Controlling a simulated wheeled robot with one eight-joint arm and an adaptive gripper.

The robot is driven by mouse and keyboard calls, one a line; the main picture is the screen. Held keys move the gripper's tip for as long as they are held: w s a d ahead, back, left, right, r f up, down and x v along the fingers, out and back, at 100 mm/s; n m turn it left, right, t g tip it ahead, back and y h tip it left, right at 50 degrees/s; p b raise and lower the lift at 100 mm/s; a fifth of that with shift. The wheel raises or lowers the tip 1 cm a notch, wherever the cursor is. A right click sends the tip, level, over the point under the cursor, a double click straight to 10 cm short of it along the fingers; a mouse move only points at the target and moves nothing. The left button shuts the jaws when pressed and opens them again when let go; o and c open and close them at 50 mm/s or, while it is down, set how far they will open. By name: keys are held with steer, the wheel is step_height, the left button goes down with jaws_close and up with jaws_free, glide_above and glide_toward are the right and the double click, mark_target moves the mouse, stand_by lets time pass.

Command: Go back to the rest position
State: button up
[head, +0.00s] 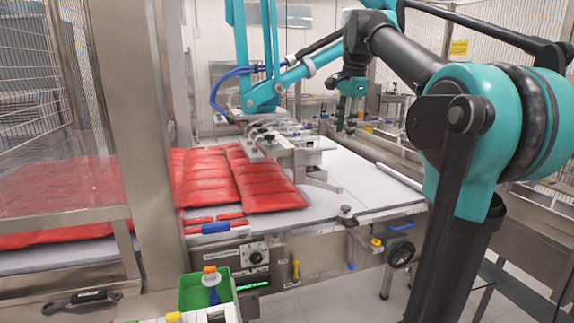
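I cannot make out my gripper in the head view. The vacuum picker head (268,140), with grey metal parts and fittings, hangs low over the white conveyor table near red packs. A blue hose (218,95) and teal links (272,92) rise from it. A large teal and black jointed arm (480,105) fills the right side. I cannot tell whether any part of it is mine. A smaller teal and dark part (351,87) hangs near the top middle. I see no fingers on it that I can identify.
Red ribbed packs (262,180) lie in rows on the white table (350,185), whose right part is bare. A steel post (142,130) and clear guard stand at left. A green bin (190,293) with bottles stands in front; a wrench-like tool (80,301) lies at lower left.

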steer(key=s+d+f+n+t, duration=0.1)
steer(key=s+f+n, duration=0.2)
steer(key=f, duration=0.8)
steer(key=s+f+n, duration=0.3)
steer(key=f+n, duration=0.1)
steer(key=f, duration=0.8)
steer(key=s+d+f+n+t, duration=0.1)
steer(key=s+f+n, duration=0.5)
steer(key=s+f, duration=1.2)
step_height(320, 180, down, 3)
steer(key=shift+d+r+n+h, duration=0.15)
steer(key=shift+n+h, duration=0.25)
